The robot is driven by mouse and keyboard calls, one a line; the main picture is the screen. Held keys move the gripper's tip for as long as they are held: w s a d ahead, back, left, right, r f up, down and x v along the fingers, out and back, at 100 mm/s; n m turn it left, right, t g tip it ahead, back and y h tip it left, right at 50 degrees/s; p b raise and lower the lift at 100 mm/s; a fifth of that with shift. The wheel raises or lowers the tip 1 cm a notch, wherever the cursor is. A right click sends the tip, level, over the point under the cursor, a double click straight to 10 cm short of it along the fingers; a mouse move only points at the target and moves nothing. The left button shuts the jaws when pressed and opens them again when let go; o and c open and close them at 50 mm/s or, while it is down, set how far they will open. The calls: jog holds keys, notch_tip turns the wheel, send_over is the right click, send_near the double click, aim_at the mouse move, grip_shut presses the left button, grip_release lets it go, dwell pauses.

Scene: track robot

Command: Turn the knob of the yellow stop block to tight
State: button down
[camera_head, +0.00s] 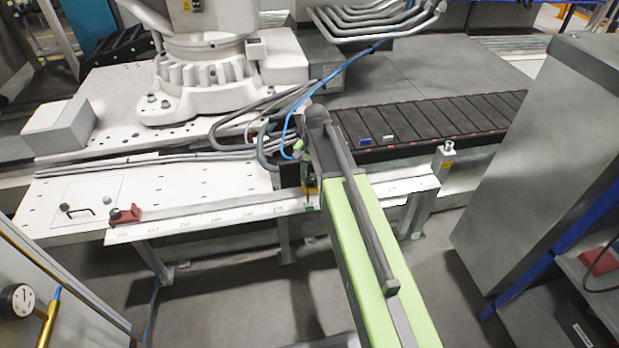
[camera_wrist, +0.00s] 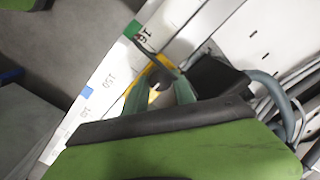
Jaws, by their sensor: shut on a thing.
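The yellow stop block (camera_wrist: 150,71) shows in the wrist view just beyond my fingertips, on the white rail with the printed scale. My gripper (camera_wrist: 158,88) has its two green fingers on either side of the block's small dark knob (camera_wrist: 155,96) and is shut on it. The fingers and wrist hide much of the block, and the knob's setting cannot be read. In the head view only a sliver of the yellow stop block (camera_head: 311,188) shows beside my arm, which hides most of the gripper.
A red stop block (camera_head: 125,215) sits at the left end of the scale rail (camera_head: 215,219). Green (camera_wrist: 132,29) and blue (camera_wrist: 87,92) marks lie on the scale. Cables (camera_head: 268,140) run close behind my gripper. A grey cabinet (camera_head: 535,150) stands at the right.

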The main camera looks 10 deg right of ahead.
jog(key=shift+s, duration=0.1)
jog(key=c, duration=1)
grip_release()
jog(key=shift+c, duration=0.2)
notch_tip(320, 180, up, 17)
jog(key=p, duration=1.7)
jog(key=shift+s+d+r, duration=0.2)
jog(key=shift+d, duration=0.2)
